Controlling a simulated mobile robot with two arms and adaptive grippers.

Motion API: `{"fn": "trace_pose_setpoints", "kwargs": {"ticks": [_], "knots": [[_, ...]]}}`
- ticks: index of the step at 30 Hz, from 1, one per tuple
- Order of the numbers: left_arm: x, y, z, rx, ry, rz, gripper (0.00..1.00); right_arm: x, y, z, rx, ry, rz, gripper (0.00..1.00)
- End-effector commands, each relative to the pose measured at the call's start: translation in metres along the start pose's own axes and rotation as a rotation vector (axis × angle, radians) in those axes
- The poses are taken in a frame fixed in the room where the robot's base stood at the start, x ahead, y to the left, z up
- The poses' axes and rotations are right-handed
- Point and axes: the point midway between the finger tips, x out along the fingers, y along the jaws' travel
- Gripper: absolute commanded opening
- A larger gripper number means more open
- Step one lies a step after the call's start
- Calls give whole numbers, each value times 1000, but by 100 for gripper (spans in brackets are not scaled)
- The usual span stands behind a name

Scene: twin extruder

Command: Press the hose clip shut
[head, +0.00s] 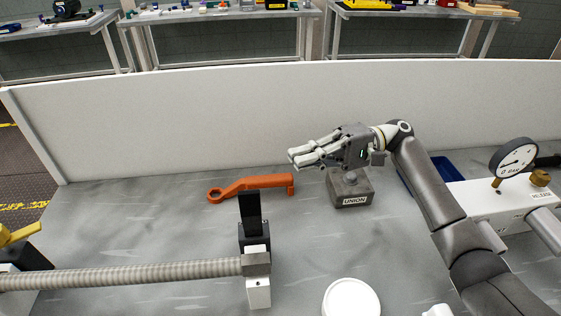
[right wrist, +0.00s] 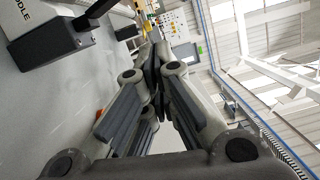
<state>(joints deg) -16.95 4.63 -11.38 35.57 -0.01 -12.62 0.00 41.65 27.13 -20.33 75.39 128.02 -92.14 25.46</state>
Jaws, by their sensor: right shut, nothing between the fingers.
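The hose clip (head: 251,212) shows as a black lever standing upright on a dark block, by the end of a ribbed grey hose (head: 130,274). A white labelled saddle (head: 258,291) stands under the hose end. In the right wrist view, the saddle (right wrist: 45,30) is at the upper left, with the black lever (right wrist: 98,10) sticking out beside it. My right gripper (head: 292,158) is shut and empty, in the air to the right of and beyond the clip, apart from it. Its closed fingers (right wrist: 155,75) also show in the right wrist view. My left gripper is not in view.
An orange wrench-shaped tool (head: 250,184) lies behind the clip. A grey block labelled UNION (head: 351,190) stands below my right gripper. A white round lid (head: 351,300) is at the front. A pressure gauge (head: 514,158) stands at right. A white panel (head: 200,115) closes the back.

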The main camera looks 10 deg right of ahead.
Motion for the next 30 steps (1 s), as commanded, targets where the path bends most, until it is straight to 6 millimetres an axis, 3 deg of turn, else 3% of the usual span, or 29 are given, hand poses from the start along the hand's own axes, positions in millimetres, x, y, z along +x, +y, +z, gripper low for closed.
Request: {"fn": "trace_pose_setpoints", "kwargs": {"ticks": [6,14,21,30], "knots": [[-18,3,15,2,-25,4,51,41,-4,1,1,-4,-1,0],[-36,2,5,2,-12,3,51,96,-4,2,1,-1,0,0],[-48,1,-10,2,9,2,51,99,-1,30,2,2,0,0],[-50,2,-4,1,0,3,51,101,0,39,1,2,-1,0]]}}
